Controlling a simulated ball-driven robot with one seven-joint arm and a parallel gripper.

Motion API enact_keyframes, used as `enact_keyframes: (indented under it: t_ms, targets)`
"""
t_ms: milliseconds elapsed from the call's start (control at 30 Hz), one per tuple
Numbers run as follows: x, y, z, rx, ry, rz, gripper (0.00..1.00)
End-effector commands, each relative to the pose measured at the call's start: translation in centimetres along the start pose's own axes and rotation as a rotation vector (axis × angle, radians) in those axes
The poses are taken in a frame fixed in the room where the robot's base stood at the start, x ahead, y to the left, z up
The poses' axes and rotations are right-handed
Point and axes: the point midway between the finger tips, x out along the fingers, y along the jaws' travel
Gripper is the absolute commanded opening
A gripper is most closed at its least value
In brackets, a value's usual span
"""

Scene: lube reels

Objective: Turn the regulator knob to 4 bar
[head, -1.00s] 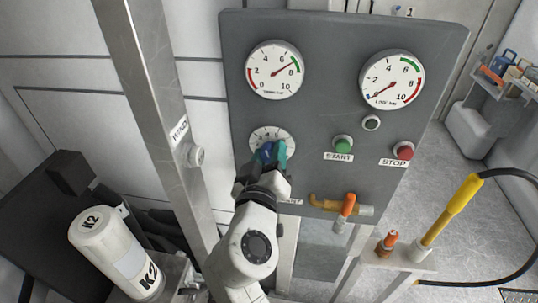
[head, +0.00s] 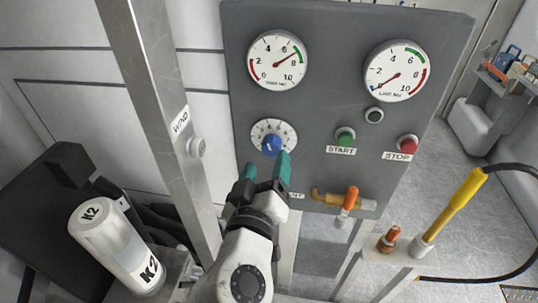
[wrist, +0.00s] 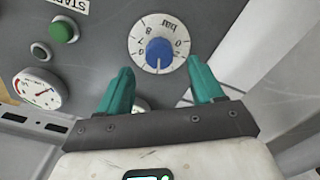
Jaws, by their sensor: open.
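The blue regulator knob (head: 271,145) sits on a white dial plate on the grey panel. In the wrist view the knob (wrist: 159,50) appears upside down on its dial marked "bar". Its white line points down in that view; I cannot read the number there for certain. My gripper (head: 267,168) has two teal fingers spread apart, below and in front of the knob, with nothing between them. In the wrist view the gripper (wrist: 159,68) shows one finger on each side below the dial, clear of the knob.
A left gauge (head: 277,60) and a right gauge (head: 396,71) are above. A green START button (head: 345,135) and red STOP button (head: 408,144) are right of the knob. An orange-handled valve (head: 350,198) is lower right. A metal post (head: 158,110) stands left.

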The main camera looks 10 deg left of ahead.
Motion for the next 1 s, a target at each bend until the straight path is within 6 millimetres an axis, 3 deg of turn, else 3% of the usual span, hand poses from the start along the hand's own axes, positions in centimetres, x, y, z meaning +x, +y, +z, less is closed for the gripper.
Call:
enact_keyframes:
  t_ms: [100, 333, 900, 1000]
  targets:
    - [-2.3, -0.1, 0.1, -0.001, 0.002, -0.002, 0.67]
    - [-4.7, -0.1, 0.0, 0.0, 0.001, -0.001, 0.67]
    - [-5.1, 0.0, 0.0, -0.001, 0.0, 0.001, 0.67]
    - [-4.8, 0.4, 0.9, 0.0, -0.023, 0.002, 0.67]
